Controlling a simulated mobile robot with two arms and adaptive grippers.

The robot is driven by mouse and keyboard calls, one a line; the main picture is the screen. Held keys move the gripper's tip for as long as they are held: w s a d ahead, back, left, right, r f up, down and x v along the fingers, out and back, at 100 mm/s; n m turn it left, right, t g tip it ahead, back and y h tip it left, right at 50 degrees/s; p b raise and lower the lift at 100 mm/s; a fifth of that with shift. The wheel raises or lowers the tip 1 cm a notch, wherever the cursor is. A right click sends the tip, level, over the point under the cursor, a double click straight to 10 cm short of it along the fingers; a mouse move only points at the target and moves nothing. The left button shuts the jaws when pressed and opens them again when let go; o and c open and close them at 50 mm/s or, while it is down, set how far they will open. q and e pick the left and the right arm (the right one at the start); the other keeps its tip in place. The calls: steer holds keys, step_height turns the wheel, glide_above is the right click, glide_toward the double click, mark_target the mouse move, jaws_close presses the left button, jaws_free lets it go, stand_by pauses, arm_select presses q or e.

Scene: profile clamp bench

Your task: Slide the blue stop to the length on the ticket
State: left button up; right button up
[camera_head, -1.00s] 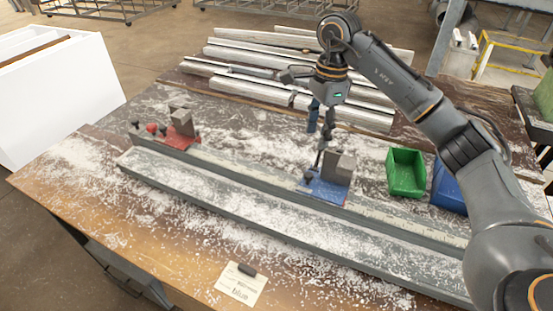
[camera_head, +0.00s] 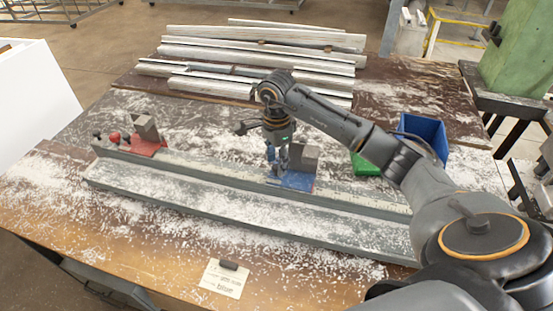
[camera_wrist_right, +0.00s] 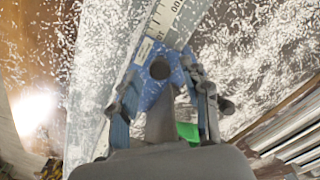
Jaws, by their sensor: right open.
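The blue stop (camera_head: 299,181) with its grey block sits on the long grey rail (camera_head: 220,172), right of the rail's middle. My right gripper (camera_head: 277,172) points down at the stop's left side, close to it. In the right wrist view my right gripper (camera_wrist_right: 163,85) is open, its fingers to either side of the stop's dark round knob (camera_wrist_right: 160,68). I cannot tell whether they touch it. A ruler scale (camera_wrist_right: 165,18) runs along the rail beyond the blue plate. The ticket (camera_head: 222,283) lies at the table's front; "blue" is readable, its number is too small. My left gripper is out of view.
A red stop (camera_head: 148,147) with a grey block sits near the rail's left end. A green bin (camera_head: 364,166), partly behind my arm, and a blue bin (camera_head: 424,133) stand at right. Metal profiles (camera_head: 262,52) lie at the back. White shavings cover much of the table.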

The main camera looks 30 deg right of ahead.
steer(key=shift+f, duration=0.45)
steer(key=shift+c, duration=0.3)
